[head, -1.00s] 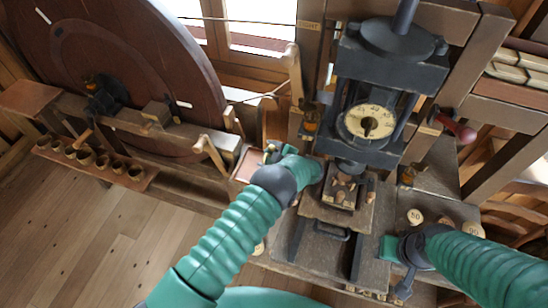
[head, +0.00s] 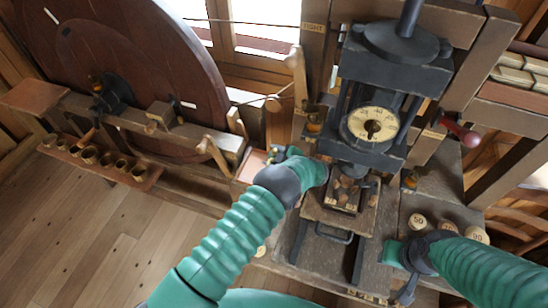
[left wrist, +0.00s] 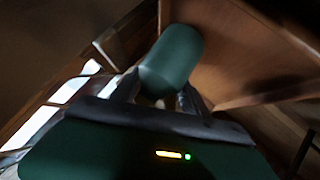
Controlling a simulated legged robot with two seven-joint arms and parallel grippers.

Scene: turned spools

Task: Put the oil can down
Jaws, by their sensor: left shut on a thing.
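The can's spout and base do not show clearly. In the head view my own arm mostly hides the can.
A dark press with a round dial (head: 373,124) stands right of my left gripper, with a small tray (head: 345,192) under it. A large wooden wheel (head: 130,70) and a rack of small cups (head: 105,165) are at left. Numbered round pieces (head: 418,221) sit near my right arm.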

